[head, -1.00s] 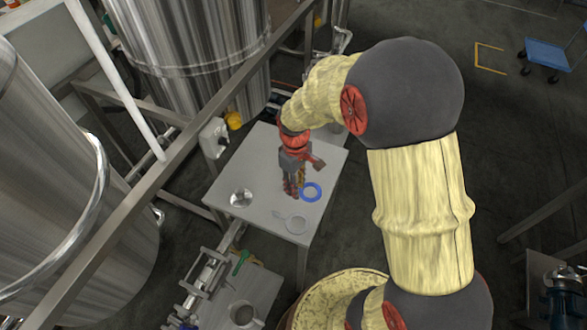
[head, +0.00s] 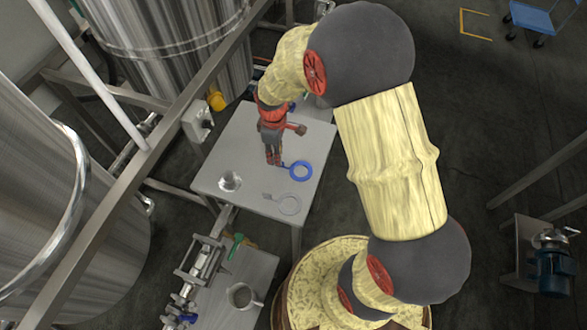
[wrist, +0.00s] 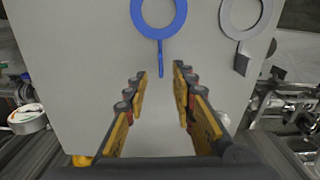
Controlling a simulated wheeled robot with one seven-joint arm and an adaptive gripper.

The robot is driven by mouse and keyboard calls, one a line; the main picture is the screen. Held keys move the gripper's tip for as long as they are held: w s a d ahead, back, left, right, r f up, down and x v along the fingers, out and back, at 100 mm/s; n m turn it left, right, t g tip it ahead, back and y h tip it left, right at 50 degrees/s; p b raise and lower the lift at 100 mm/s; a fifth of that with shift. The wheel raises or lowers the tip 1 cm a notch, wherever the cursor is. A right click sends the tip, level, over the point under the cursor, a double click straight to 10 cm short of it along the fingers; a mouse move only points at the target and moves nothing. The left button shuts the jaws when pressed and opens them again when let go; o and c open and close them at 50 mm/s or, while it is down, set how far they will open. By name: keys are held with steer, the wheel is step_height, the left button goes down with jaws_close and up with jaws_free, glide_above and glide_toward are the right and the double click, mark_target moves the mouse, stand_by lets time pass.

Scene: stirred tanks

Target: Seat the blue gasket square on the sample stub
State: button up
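The blue gasket (head: 300,171), a flat ring with a narrow tab, lies on the grey table. In the wrist view its ring (wrist: 158,31) is beyond my fingertips, and its tab points back toward the gap between them. My gripper (head: 274,162) points down just left of the gasket at the tab end. In the wrist view my gripper (wrist: 160,74) is open, with nothing between its fingers. I cannot pick out the sample stub for sure; a steel pipe assembly (head: 202,262) stands at the lower left.
A green handle (head: 235,246) and a steel cup (head: 241,297) are by the pipework. Large steel tanks and a frame rail (head: 150,150) stand at left.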

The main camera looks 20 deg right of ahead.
mark_target(294, 167)
step_height(294, 167, down, 4)
steer(key=shift+a+r+b, duration=0.1)
steer(key=shift+b, duration=0.35)
steer(key=shift+c, duration=1.3)
steer(key=c, duration=0.4)
jaws_close()
